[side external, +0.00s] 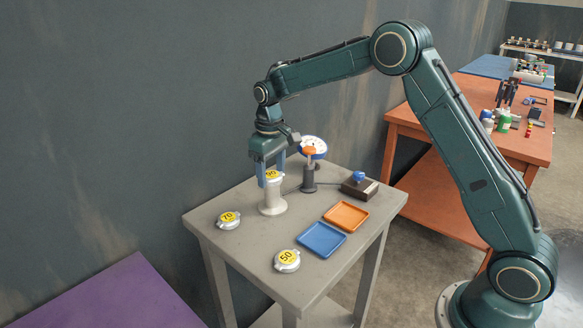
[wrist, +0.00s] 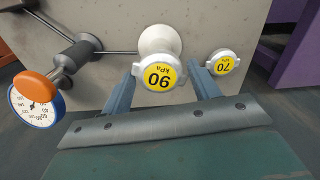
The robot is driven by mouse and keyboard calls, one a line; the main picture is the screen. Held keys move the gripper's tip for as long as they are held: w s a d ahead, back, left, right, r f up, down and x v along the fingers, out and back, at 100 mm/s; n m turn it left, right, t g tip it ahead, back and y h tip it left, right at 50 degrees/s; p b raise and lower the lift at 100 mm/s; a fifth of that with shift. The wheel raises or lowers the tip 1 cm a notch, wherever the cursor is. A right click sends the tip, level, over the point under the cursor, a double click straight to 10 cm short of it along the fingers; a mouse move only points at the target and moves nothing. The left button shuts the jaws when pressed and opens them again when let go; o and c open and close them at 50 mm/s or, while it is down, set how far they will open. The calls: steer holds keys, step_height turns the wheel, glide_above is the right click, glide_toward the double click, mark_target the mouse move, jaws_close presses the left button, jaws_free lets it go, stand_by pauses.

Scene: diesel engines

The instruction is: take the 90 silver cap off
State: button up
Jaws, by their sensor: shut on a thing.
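The silver cap with a yellow 90 label (wrist: 160,76) sits on top of a white, flared neck (side external: 272,198) on the grey table. My gripper (side external: 269,168) points down over the neck. Its two fingers are shut on the 90 cap, one on each side, as the wrist view (wrist: 166,88) shows. The cap appears to be still at the top of the neck; whether it is lifted clear of it I cannot tell.
A 70 cap (side external: 228,220) and a 50 cap (side external: 287,261) lie on the table (side external: 255,240). A blue tray (side external: 323,240) and an orange tray (side external: 345,216) lie to the right. A gauge (side external: 313,147), a dark post (side external: 309,180) and a block with a blue knob (side external: 360,187) stand behind.

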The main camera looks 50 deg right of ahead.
mark_target(272, 175)
steer(key=n, duration=0.3)
steer(key=shift+f+n, duration=0.1)
steer(key=shift+n, duration=0.3)
steer(key=shift+r, duration=0.3)
steer(key=shift+r, duration=2.95)
